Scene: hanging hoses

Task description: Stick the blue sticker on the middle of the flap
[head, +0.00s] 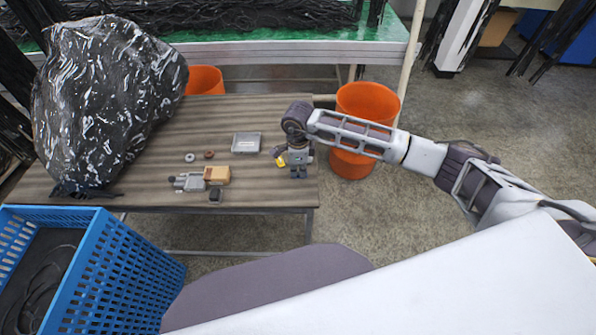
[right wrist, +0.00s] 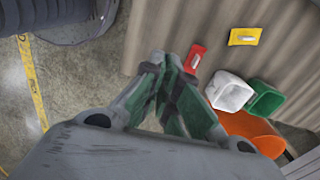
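My right gripper (head: 298,170) hangs down over the right end of the table. In the right wrist view its green-padded fingers (right wrist: 160,62) come together at the tips, with nothing visible held between them. A red sticker-like piece (right wrist: 196,58) lies on the table just right of the fingertips, apart from them. A yellow one (right wrist: 244,36) lies farther right; a yellow piece (head: 281,162) also shows beside the gripper in the head view. I see no blue sticker. A small tan box (head: 217,174) lies mid-table; I cannot tell whether it has the flap. My left gripper is out of view.
A large black wrapped bundle (head: 105,95) fills the table's left. A grey tray (head: 246,143) and small parts lie mid-table (head: 260,190). A blue basket (head: 120,275) stands front left. An orange bucket (head: 365,105) stands past the right edge. White (right wrist: 230,92) and green (right wrist: 266,100) containers show nearby.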

